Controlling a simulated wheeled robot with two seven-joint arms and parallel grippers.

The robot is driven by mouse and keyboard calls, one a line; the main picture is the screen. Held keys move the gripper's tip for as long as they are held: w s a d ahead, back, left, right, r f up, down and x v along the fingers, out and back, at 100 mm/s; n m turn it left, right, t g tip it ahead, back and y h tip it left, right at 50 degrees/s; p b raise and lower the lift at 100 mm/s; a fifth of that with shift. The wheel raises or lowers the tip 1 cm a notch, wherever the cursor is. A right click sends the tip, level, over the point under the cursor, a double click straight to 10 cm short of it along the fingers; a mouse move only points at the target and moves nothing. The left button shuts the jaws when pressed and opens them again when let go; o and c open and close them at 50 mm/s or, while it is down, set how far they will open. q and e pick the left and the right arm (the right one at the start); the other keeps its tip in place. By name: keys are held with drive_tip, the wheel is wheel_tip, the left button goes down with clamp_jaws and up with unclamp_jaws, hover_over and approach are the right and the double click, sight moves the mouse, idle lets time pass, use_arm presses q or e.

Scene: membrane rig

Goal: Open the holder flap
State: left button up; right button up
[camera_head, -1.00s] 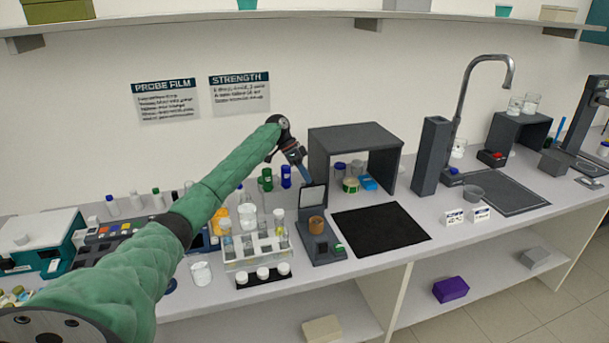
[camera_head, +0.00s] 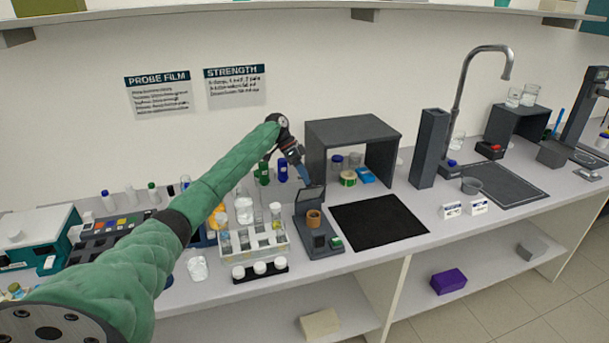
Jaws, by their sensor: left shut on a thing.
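The holder is a small dark grey device (camera_head: 322,241) on the bench, left of the black mat. Its flap (camera_head: 311,195) stands raised at the back of the device, tilted, with a greyish panel showing. A brown cylindrical piece (camera_head: 314,217) sits on the device just in front of the flap. My left gripper (camera_head: 305,181) reaches down from the upper left, shut on the flap at its top edge. The fingertips are small in view, so the exact contact is hard to see. My right gripper is not in view.
A black mat (camera_head: 378,222) lies clear right of the holder. A dark open-fronted box (camera_head: 352,131) stands behind. A rack of tubes (camera_head: 250,243) and a strip of white-capped jars (camera_head: 260,270) stand close on the left. A grey column (camera_head: 429,149) stands farther right.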

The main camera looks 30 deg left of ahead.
use_arm(q)
drive_tip(key=shift+s+a+f, duration=0.1)
drive_tip(key=shift+f, duration=0.4)
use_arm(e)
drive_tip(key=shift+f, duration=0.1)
use_arm(q)
drive_tip(key=shift+a+r+b, duration=0.25)
drive_tip(key=shift+a+b, duration=0.05)
drive_tip(key=shift+c, duration=1)
drive_tip(key=b+v, duration=0.2)
drive_tip(key=v, duration=0.5)
drive_tip(key=shift+r+b, duration=0.4)
drive_tip(key=shift+r, duration=0.05)
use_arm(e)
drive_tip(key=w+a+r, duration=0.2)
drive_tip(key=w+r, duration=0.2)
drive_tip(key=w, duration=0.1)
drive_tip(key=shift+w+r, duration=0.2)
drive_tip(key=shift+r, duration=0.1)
use_arm(q)
drive_tip(key=shift+d+r, duration=0.1)
drive_tip(key=shift+d, duration=0.1)
